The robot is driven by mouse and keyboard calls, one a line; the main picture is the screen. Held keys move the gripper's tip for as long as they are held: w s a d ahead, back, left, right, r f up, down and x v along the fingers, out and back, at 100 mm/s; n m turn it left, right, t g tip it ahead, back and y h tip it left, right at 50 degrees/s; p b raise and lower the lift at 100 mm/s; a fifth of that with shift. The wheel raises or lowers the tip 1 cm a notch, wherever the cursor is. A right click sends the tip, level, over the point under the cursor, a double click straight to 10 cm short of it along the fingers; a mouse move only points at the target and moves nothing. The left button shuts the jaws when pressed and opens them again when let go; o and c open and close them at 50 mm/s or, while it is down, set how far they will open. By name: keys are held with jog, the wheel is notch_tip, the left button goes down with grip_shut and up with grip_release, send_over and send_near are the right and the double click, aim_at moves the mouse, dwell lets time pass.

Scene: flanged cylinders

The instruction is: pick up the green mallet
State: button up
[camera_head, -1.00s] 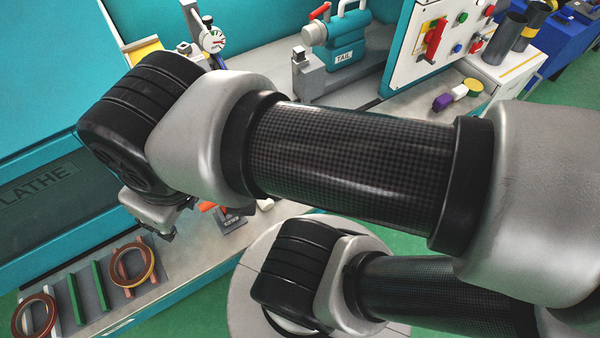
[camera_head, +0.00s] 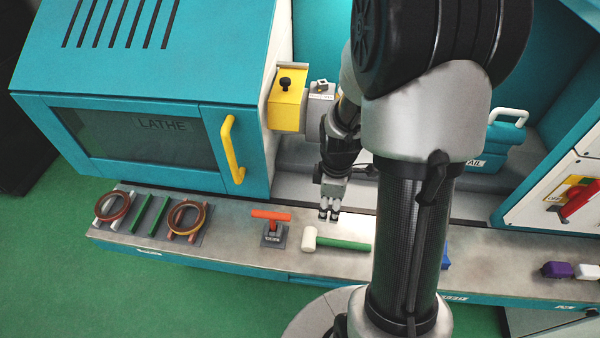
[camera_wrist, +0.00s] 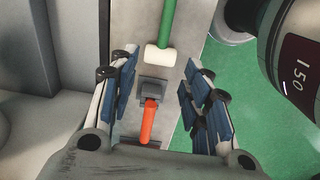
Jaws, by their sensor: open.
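The green mallet lies on the grey bench ledge, with its white head (camera_head: 309,239) to the left and its green handle (camera_head: 343,244) running right until my arm hides its end. In the wrist view the white head (camera_wrist: 161,56) and part of the green handle (camera_wrist: 168,22) show beyond the fingertips. My gripper (camera_head: 329,215) is open and empty, above and behind the mallet, pointing down at the ledge. In the wrist view its blue-padded fingers (camera_wrist: 157,80) stand wide apart, with a red-handled tool between them in the picture, not gripped.
The red-handled tool (camera_head: 271,220) stands on a dark base left of the mallet. A rack with rings (camera_head: 188,217) sits farther left. The lathe's yellow door handle (camera_head: 232,148) and yellow box (camera_head: 287,110) rise behind.

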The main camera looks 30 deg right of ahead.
jog(key=b, duration=0.4)
send_over(326, 239)
jog(key=shift+n, duration=0.3)
jog(key=f, duration=1.3)
jog(key=shift+d+f, duration=0.2)
jog(key=shift+f, duration=0.2)
jog(key=f, duration=0.1)
jog(key=f+b, duration=0.1)
jog(key=f, duration=0.2)
jog(key=shift+s+a+f, duration=0.1)
jog(key=shift+a+f, duration=0.15)
jog(key=shift+a, duration=0.1)
jog(key=shift+f, duration=0.45)
jog(key=shift+r, duration=0.1)
grip_shut()
